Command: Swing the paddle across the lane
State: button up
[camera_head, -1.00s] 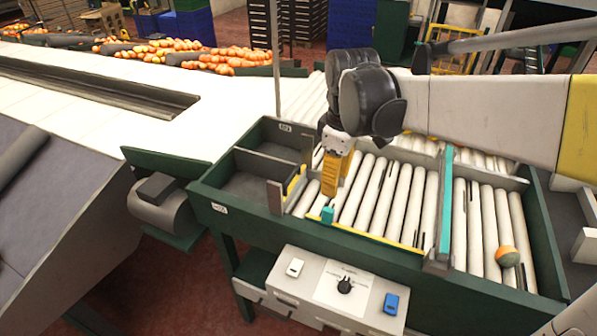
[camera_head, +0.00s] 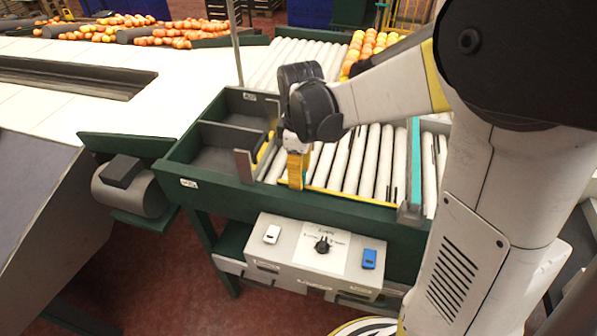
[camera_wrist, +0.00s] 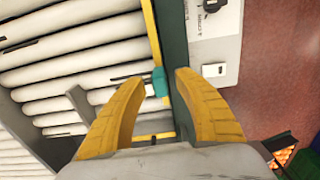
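My gripper (camera_head: 296,186) points down at the front rail of the roller lane (camera_head: 350,165), left of its middle. Its two yellow fingers (camera_wrist: 160,88) are apart in the wrist view. A small teal block (camera_wrist: 160,82) shows between and just beyond the fingertips, beside the rail; contact cannot be told. A yellow-edged bar (camera_head: 265,150) stands at the lane's left end, near an upright grey plate (camera_head: 245,167). Which part is the paddle, and whether the teal block belongs to it, is unclear.
Two dark compartments (camera_head: 217,135) lie left of the rollers. A teal-topped divider (camera_head: 413,160) crosses the lane at right. A control box (camera_head: 318,255) with a knob and switches hangs in front. Oranges (camera_head: 368,48) lie behind the lane.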

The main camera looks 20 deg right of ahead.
grip_shut()
jog(key=shift+w+d, duration=0.3)
jog(key=shift+w, duration=0.05)
jog(key=w+d+m+b, duration=0.1)
jog(key=w+d+m, duration=0.2)
jog(key=w+d, duration=0.1)
jog(key=shift+w+d+m, duration=0.4)
jog(key=shift+d, duration=0.15)
jog(key=w+d+m, duration=0.1)
jog(key=d, duration=0.1)
jog(key=w+d+m, duration=0.1)
jog(key=d, duration=0.1)
jog(key=w+d+m, duration=0.1)
jog(key=d, duration=0.2)
jog(key=shift+w+m, duration=0.15)
jog(key=shift+m, duration=0.15)
jog(key=shift+w+d+m, duration=0.2)
jog(key=shift+d+m, duration=0.2)
jog(key=shift+d, duration=0.3)
